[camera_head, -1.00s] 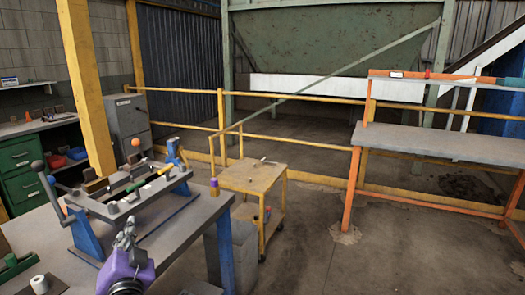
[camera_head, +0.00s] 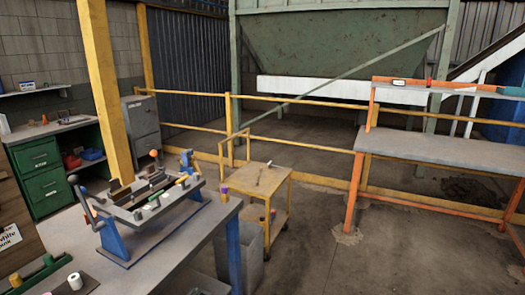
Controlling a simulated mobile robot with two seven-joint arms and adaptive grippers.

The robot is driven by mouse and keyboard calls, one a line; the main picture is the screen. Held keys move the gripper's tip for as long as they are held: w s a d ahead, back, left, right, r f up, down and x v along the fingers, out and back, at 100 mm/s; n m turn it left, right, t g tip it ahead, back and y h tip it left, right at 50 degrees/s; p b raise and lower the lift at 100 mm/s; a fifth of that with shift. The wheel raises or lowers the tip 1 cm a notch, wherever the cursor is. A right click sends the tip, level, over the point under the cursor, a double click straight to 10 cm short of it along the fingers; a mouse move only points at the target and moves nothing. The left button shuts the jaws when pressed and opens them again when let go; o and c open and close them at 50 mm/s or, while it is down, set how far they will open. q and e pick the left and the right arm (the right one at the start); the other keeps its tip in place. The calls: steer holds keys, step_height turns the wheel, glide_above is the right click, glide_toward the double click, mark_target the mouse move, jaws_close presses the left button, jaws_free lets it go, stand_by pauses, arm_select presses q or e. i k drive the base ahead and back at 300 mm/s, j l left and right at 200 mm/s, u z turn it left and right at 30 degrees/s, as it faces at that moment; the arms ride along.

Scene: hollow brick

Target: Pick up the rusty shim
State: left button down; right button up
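I cannot make out the rusty shim with certainty in the head view. Small parts too small to identify lie on the yellow cart (camera_head: 235,180) and on the grey-topped fixture (camera_head: 160,200) with blue legs, which stands on the workbench. Neither of my grippers is in view.
The grey workbench (camera_head: 185,245) fills the lower left, with a white roll (camera_head: 75,281) and a green tray (camera_head: 40,272) on it. Behind are a green drawer cabinet (camera_head: 45,178), yellow post (camera_head: 104,90) and railing. The orange-framed bench (camera_head: 440,149) stands right.

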mark_target(114, 184)
steer(key=i+l+u, duration=0.3)
steer(key=i, duration=0.2)
steer(key=i+l+u, duration=0.3)
steer(key=i+l, duration=0.2)
